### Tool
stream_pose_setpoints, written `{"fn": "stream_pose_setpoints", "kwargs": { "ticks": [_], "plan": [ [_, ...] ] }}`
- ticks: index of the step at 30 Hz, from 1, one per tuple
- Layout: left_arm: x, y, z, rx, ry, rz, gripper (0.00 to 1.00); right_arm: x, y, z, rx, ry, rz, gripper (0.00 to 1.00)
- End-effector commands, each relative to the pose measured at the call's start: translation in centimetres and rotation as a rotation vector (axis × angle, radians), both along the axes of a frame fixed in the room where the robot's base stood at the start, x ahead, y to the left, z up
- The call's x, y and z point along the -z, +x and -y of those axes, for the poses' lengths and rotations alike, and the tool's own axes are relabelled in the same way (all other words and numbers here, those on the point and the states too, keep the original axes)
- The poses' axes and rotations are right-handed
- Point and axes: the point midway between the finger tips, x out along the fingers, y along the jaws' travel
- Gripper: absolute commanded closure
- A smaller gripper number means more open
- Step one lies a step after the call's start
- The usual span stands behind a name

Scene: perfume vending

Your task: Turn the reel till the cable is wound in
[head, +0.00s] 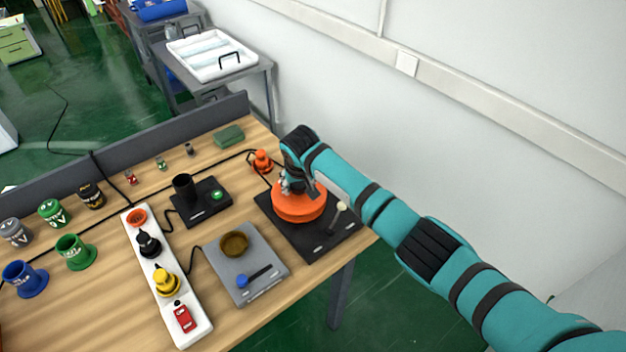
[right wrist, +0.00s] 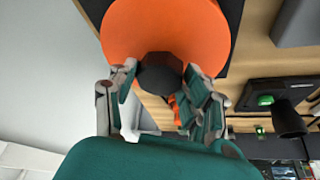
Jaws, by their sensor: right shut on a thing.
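The orange reel (head: 302,211) sits on a black base plate (head: 318,242) at the table's right end. In the right wrist view its orange disc (right wrist: 150,25) fills the top, with a dark knob (right wrist: 160,75) at its near edge. My right gripper (head: 290,184) reaches in from the right above the reel. In the right wrist view its fingers (right wrist: 158,88) are on both sides of the knob, shut on it. An orange plug-like piece (head: 262,160) stands behind the reel with dark cable beside it. How much cable is on the reel is hidden. My left gripper is out of view.
A cream-tipped lever (head: 341,207) rises from the base plate's right side. A grey scale-like plate (head: 262,284) with a brown bowl (head: 234,243) and a black unit (head: 205,212) stand left of the reel. A white strip (head: 190,330) holds several coloured pieces. A wall is behind my arm.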

Motion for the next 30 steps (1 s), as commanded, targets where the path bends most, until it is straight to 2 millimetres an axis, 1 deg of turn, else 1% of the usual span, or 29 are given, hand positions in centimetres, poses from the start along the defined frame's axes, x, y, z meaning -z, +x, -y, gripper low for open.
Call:
{"fn": "stream_pose_setpoints", "kwargs": {
  "ticks": [3,13,21,30],
  "plan": [
    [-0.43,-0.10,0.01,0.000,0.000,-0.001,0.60,-0.12,-0.04,-0.55,0.082,0.001,0.000,1.00],
    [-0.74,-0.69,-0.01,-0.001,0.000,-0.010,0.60,-0.03,0.03,-0.58,0.240,0.000,0.001,1.00],
    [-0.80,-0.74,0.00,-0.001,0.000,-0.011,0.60,-0.03,0.09,-0.52,0.283,0.000,0.003,1.00],
    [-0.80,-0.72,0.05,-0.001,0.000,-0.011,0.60,-0.04,0.09,-0.50,0.287,0.000,0.003,1.00]
  ]
}}
